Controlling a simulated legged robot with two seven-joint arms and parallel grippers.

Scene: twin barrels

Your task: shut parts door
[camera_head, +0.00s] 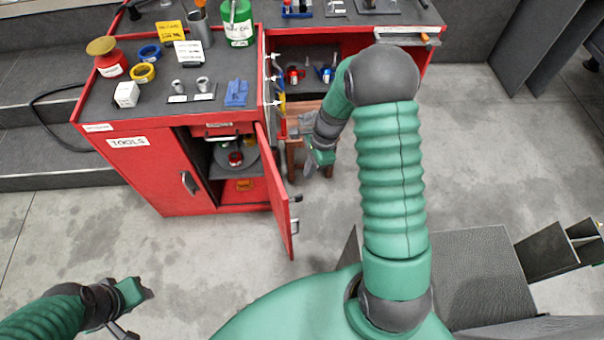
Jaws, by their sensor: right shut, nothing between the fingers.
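A red cabinet (160,165) stands at the left, with a "TOOLS" label above its shut left door. Its right-hand door (276,195) stands open, swung out toward me, with a handle (295,226) on its outer face. Whether this is the parts door I cannot tell, because the label above the opening is too small to read. My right gripper (318,160) is shut and empty, just right of the open door and near the cabinet's side. My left gripper (133,293) is low over the floor at the lower left, away from the cabinet; its jaw state is unclear.
Inside the opening is a shelf (240,176) with small parts. The cabinet top holds a red jar (110,66), tape rolls, a green container (237,22) and a blue item (236,93). A second red bench (350,45) stands behind. Floor before the door is clear.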

